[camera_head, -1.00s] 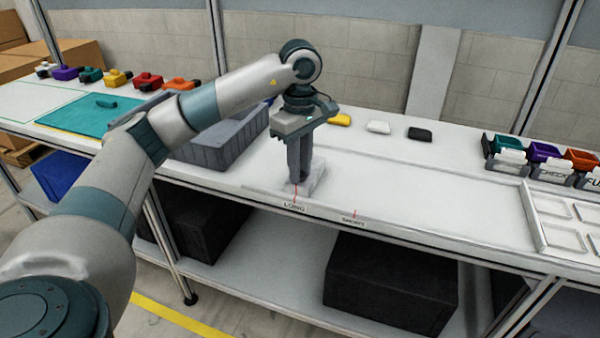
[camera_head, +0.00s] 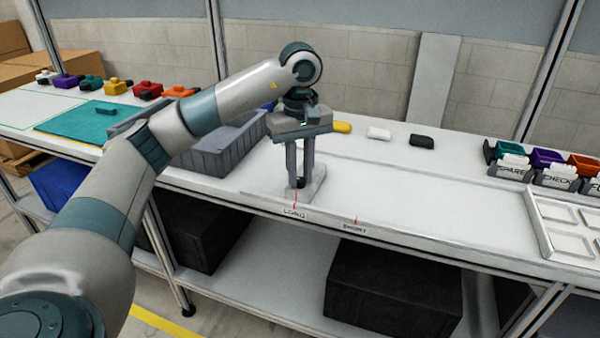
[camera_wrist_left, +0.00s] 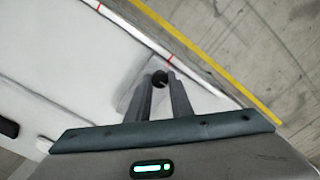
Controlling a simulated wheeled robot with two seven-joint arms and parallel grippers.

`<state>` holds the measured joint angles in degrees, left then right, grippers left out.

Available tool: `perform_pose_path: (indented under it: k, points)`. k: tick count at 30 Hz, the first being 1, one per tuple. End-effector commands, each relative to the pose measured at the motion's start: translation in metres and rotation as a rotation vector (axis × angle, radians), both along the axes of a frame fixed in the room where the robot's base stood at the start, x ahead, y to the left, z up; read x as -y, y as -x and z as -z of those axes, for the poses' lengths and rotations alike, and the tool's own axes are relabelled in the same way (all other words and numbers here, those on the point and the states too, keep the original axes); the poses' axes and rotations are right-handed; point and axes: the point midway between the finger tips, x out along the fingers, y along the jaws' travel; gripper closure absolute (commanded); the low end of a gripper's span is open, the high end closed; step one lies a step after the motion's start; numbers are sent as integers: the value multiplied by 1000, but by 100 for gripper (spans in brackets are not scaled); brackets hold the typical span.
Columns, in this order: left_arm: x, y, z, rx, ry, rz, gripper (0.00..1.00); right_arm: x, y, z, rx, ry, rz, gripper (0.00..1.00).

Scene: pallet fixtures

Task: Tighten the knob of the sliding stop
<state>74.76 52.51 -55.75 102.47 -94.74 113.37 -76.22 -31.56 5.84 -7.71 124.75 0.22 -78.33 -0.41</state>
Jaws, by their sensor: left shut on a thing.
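The sliding stop (camera_head: 314,184) is a pale block near the front edge of the bench, beside the red line over the LONG label (camera_head: 294,212). It also shows in the left wrist view (camera_wrist_left: 128,98). Its knob (camera_head: 300,183) is small, dark and round; in the left wrist view the knob (camera_wrist_left: 160,79) sits between the fingertips. My left gripper (camera_head: 298,182) points down over the stop and is shut on the knob. The fingers hide part of the stop. My right gripper is not in view.
A second red line marks the SHORT label (camera_head: 354,229) to the right. A grey bin (camera_head: 215,150) stands left of the gripper. Yellow, white (camera_head: 378,133) and black (camera_head: 421,141) pieces lie behind. A white compartment tray (camera_head: 565,222) is at right. The bench between is clear.

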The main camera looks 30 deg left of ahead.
Motion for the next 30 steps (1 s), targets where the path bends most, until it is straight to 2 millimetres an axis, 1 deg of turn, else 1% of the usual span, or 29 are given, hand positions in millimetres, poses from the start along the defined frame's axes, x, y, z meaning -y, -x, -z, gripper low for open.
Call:
perform_pose_path:
  k: [3, 4, 5, 6, 15, 20, 25, 30]
  points:
    - [0, -1, -2, 4, 1, 0, 100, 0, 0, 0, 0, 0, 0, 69]
    - [0, -1, -2, 4, 1, 0, 78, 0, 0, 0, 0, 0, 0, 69]
    - [0, -1, -2, 4, 0, -1, 71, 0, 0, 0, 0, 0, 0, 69]
    - [0, -1, -1, 4, 1, -1, 62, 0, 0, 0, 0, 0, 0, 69]
    - [0, 0, -1, 1, 1, -1, 62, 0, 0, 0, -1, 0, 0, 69]
    - [0, 0, -5, 1, 1, -1, 62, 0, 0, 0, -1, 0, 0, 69]
    - [0, -1, -21, 3, -1, -2, 62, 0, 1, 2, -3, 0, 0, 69]
    - [0, -1, -46, 5, 0, -2, 62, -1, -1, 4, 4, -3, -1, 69]
